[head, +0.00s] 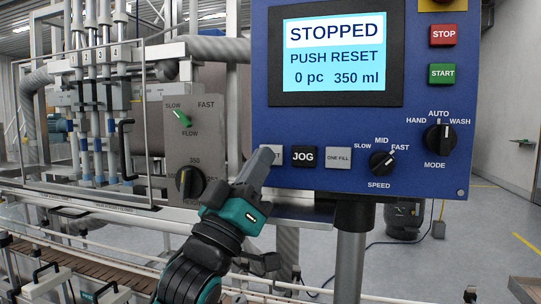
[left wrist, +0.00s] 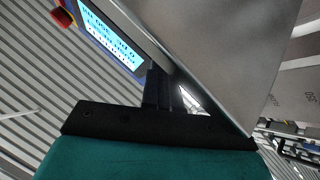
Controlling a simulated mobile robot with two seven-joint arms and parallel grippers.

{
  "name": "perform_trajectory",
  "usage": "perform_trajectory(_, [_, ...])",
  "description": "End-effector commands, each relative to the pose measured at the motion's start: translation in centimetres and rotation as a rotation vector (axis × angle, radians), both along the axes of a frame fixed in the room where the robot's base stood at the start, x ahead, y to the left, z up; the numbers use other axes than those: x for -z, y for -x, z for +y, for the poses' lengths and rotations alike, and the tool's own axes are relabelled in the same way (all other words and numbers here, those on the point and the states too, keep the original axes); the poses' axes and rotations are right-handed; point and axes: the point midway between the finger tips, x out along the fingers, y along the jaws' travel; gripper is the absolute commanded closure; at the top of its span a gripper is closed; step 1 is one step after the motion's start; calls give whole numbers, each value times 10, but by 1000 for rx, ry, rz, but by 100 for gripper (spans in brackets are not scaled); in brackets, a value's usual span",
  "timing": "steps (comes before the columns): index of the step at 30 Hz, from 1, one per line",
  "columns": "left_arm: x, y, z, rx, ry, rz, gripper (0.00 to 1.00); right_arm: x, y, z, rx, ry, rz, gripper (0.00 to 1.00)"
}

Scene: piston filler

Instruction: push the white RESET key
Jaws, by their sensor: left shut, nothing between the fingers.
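The white RESET key (head: 279,154) is at the left end of the lower key row on the blue panel (head: 330,128). Only its right part, with the last letter, shows; my left gripper hides the rest. My left gripper (head: 264,158) is shut and empty, its tip pointing up and right in front of the key. I cannot tell whether the tip touches it. The screen (head: 335,58) reads STOPPED, PUSH RESET, 0 pc, 350 ml; it also shows tilted in the left wrist view (left wrist: 108,36). The key cannot be made out there. My right gripper is not in view.
Right of the RESET key sit the black JOG key (head: 303,156), the grey ONE FILL key (head: 338,158) and the SPEED knob (head: 382,162). STOP (head: 443,35) and START (head: 442,74) are at upper right. A grey plate (head: 196,140) with knobs stands left of the panel.

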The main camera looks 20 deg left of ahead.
Motion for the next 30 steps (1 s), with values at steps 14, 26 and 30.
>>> perform_trajectory(14, [0,-9,0,0,0,1,100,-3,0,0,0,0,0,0])
perform_trajectory(26, [1,-11,-1,1,0,5,100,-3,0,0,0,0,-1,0])
perform_trajectory(30, [2,-13,-1,1,0,6,100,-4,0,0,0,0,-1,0])
